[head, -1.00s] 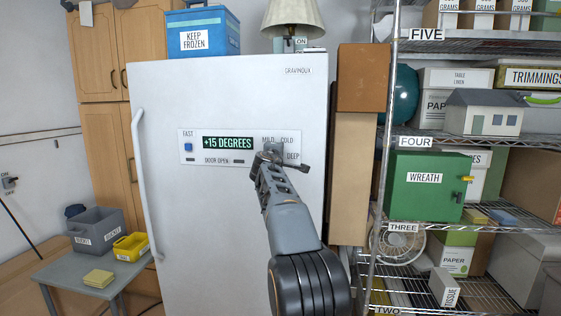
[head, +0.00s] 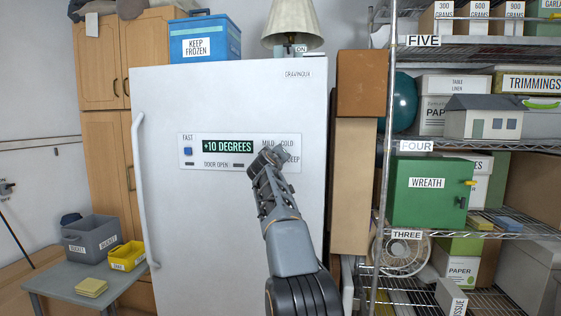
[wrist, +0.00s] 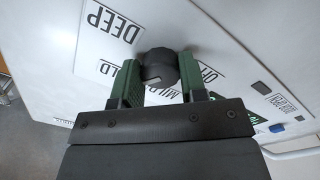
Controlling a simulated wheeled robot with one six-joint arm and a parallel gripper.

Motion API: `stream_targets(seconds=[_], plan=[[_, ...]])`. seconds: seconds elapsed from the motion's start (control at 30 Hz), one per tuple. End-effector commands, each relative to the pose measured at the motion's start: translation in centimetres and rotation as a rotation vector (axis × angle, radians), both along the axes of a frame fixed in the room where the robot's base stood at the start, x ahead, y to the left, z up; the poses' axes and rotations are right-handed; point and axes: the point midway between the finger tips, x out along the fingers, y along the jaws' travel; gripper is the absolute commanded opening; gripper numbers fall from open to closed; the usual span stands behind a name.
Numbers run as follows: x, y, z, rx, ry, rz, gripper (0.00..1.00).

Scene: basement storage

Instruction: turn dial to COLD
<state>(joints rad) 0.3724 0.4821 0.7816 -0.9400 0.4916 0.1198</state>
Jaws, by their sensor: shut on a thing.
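The white freezer (head: 225,240) has a control panel (head: 186,162) with a green display (head: 228,147) that reads +10 DEGREES. The labels MILD and COLD show above my gripper (head: 268,155), and DEEP shows partly to its right. In the head view my gripper hides the dial. In the wrist view the round black dial (wrist: 158,68) sits between the two green fingers of my gripper (wrist: 158,65), which is shut on it. A pale mark shows on the dial's face. DEEP lies to its left and a partly covered OFF to its right; the MILD and COLD labels are partly hidden below.
A long handle (head: 142,190) runs down the freezer's left side. Brown boxes (head: 352,185) and a wire shelf rack (head: 470,230) stand close on the right. A low grey table (head: 60,280) with bins is at left. A blue cooler (head: 204,38) and a lamp (head: 292,25) stand on top.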

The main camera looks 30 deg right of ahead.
Motion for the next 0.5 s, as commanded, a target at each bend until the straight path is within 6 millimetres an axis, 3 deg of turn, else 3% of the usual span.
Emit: stream_targets(seconds=[0.5], plan=[[0.19,0.01,-0.52,0.051,-0.035,-0.001,0.15]])
